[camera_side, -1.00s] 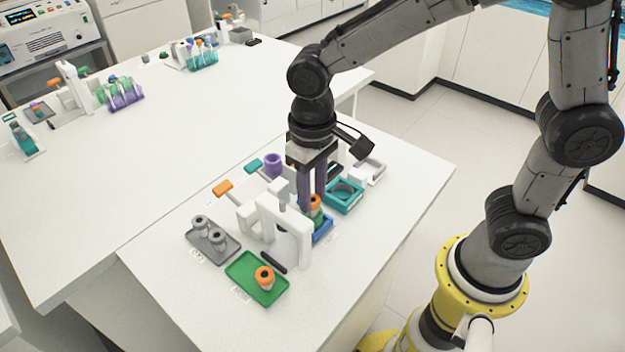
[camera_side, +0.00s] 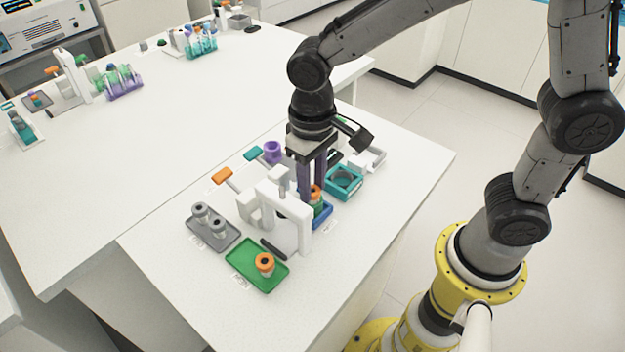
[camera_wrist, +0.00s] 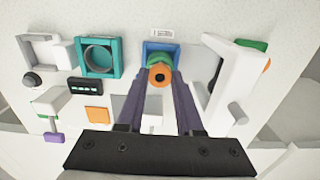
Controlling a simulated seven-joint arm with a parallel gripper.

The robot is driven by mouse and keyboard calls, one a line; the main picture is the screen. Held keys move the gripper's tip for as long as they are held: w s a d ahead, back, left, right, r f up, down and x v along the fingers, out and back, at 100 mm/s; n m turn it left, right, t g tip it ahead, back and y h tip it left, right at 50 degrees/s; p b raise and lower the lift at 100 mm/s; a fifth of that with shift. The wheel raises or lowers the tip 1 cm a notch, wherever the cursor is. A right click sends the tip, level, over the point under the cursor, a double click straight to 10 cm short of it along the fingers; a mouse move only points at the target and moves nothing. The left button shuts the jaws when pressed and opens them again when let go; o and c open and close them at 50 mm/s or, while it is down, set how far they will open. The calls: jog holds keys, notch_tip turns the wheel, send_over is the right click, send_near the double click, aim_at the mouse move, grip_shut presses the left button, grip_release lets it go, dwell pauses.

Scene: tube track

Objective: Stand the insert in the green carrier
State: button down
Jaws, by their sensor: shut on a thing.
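An orange-topped insert (camera_side: 315,191) stands between the purple fingers of my gripper (camera_side: 312,188), and the gripper is shut on it. In the wrist view the orange top (camera_wrist: 160,75) with its dark centre shows between the fingertips (camera_wrist: 159,88). A green round part (camera_wrist: 160,60) shows just behind it, over a blue square holder (camera_wrist: 161,49). Whether the insert touches the green part or the holder's floor is hidden. A flat green tray (camera_side: 243,262) lies at the table's front, with another orange-topped piece (camera_side: 265,264) upright on it.
A white arch-shaped stand (camera_side: 290,213) rises close on the left of my fingers. A teal square holder (camera_side: 345,182) stands to the right. A grey tray (camera_side: 213,238) with two grey-topped pieces is at the left. The table's right front is clear.

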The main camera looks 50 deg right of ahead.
jog(key=shift+c, duration=2.4)
grip_release()
jog(key=shift+r, duration=0.1)
notch_tip(320, 180, up, 14)
jog(key=shift+d, duration=0.1)
